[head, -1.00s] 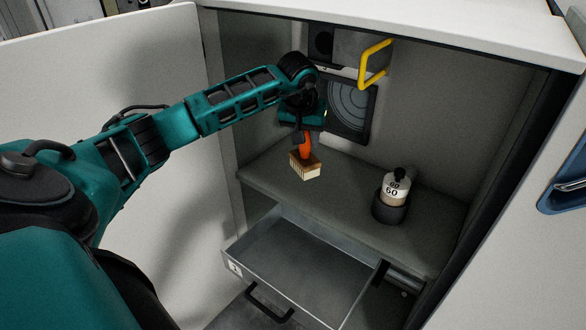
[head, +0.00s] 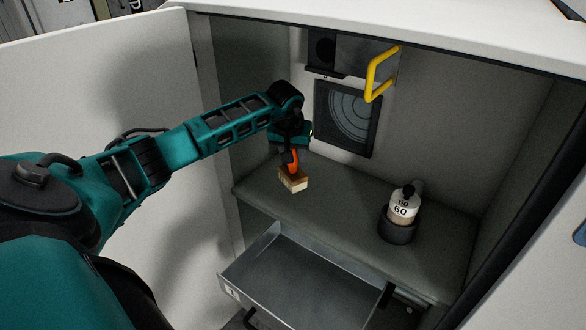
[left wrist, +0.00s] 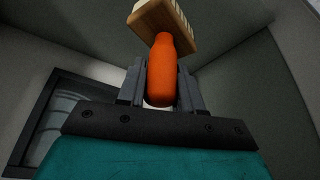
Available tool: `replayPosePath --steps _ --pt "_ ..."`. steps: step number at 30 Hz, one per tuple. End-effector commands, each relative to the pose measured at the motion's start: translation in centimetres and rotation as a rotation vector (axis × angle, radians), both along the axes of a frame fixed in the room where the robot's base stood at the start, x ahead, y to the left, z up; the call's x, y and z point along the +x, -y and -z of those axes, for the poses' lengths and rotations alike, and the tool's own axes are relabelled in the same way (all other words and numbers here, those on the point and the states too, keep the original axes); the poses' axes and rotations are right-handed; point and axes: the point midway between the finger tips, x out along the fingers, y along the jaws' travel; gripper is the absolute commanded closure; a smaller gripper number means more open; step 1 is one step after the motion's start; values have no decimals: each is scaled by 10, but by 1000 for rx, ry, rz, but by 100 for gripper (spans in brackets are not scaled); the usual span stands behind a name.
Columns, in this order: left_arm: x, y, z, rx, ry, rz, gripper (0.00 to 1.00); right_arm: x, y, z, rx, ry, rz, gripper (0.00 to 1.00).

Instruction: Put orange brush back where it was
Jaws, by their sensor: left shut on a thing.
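The orange brush (head: 294,180) has an orange handle and a wooden block with pale bristles. My left gripper (head: 291,158) is shut on its handle, with the block hanging below the fingers. The brush is over the left part of the grey shelf (head: 340,205) inside the cabinet; I cannot tell whether the bristles touch the shelf. In the left wrist view the orange handle (left wrist: 161,72) sits between the two fingers of the gripper (left wrist: 161,85), with the block beyond them. My right gripper is not in view.
A white container marked 60 (head: 402,207) stands in a dark holder on the shelf's right. An open, empty metal drawer (head: 300,280) juts out below the shelf. A yellow handle (head: 381,72) and a dark round-patterned panel (head: 347,118) are at the back. Shelf between brush and container is clear.

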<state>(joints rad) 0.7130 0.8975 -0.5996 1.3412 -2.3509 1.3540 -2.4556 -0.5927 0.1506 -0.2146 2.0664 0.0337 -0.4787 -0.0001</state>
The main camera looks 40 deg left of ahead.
Motion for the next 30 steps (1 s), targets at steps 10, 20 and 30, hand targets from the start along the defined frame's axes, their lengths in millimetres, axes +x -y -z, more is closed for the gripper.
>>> replayPosePath --steps 10,20,30 --pt "0 0 39 -1 -1 -2 98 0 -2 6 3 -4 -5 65" --pt "0 -1 41 0 1 -1 98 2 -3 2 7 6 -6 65" --pt "0 0 41 0 0 -1 39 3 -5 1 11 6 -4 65"
